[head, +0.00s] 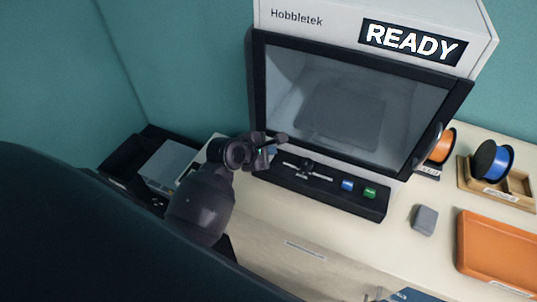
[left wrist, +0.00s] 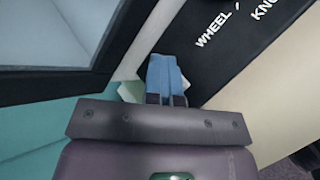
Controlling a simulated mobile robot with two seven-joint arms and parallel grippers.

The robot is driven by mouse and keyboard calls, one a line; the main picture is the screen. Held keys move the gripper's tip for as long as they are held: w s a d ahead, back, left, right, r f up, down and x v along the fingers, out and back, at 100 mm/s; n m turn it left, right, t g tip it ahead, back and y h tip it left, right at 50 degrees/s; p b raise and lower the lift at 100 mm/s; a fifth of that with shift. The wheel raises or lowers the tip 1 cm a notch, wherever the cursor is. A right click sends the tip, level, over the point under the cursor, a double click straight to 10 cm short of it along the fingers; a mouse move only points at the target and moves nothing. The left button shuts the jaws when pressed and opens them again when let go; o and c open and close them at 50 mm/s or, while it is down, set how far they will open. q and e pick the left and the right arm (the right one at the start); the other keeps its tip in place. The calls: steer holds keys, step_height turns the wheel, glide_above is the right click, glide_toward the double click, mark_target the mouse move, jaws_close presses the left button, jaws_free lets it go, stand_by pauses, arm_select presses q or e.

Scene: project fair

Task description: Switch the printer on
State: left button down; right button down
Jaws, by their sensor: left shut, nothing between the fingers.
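The printer (head: 305,22) is a white cabinet marked Hobbletek, with a black-framed window. Its display (head: 413,42) is lit and reads READY in white letters. A black control panel (head: 330,196) along its lower front carries a dark knob with a bar, a blue button (head: 347,185) and a green button (head: 370,193). My left gripper (head: 271,150) is shut and empty at the panel's left end. In the left wrist view its blue fingertips (left wrist: 165,75) are together beside the panel (left wrist: 225,45); contact cannot be told. No power switch is distinguishable; the gripper covers that end. My right gripper is out of view.
The printer stands on a pale bench. To its right are an orange spool (head: 442,147), a blue spool (head: 492,160) on a wooden holder, a grey block (head: 425,220) and an orange tray (head: 495,246). A black tray (head: 125,160) lies at the left.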

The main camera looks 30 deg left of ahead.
arm_select(q)
steer(key=shift+s+r, duration=0.15)
steer(key=shift+r, duration=0.3)
stand_by(0.3)
steer(key=shift+s+r, duration=0.2)
steer(key=shift+r, duration=1.1)
steer(key=shift+s+r, duration=0.15)
steer(key=shift+r, duration=1.1)
